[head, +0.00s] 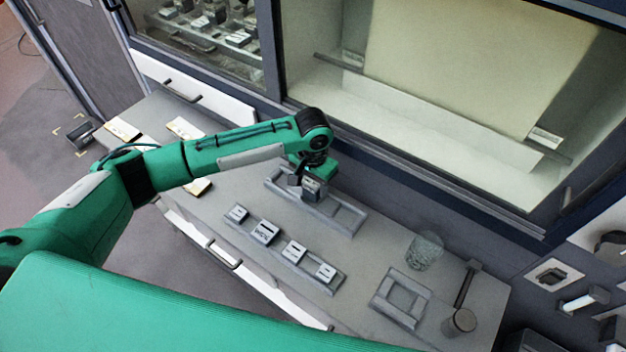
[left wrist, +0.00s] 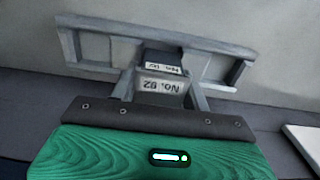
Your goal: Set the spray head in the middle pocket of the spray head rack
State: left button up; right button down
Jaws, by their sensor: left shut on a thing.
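My left gripper (head: 310,181) is shut on a small grey block, the spray head (head: 314,190), over the middle of the long grey rack (head: 360,222) near the back of the bench. In the left wrist view the spray head (left wrist: 161,88) shows a pale face marked "No. 82" and a dark top. It sits between the fingers in front of the middle of the rack (left wrist: 215,45). The rack's end pockets look empty. I cannot tell whether the block touches the pocket floor. My right gripper is not in view.
A second rack (head: 262,252) with several labelled blocks lies nearer the front edge. To the right are a glass (head: 425,250), an empty square frame (head: 402,297) and a dark-handled tool (head: 467,285). The windowed tunnel wall stands close behind the rack.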

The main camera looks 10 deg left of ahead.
pick_arm(q)
jog(key=shift+p, duration=0.65)
dwell(0.5)
jog(key=shift+f, duration=1.35)
dwell(1.1)
jog(key=o, duration=1.3)
jog(key=shift+s, duration=0.1)
notch_tip(320, 180, up, 13)
jog(key=b, duration=0.3)
jog(key=shift+f, duration=0.15)
jog(key=shift+r, duration=0.6)
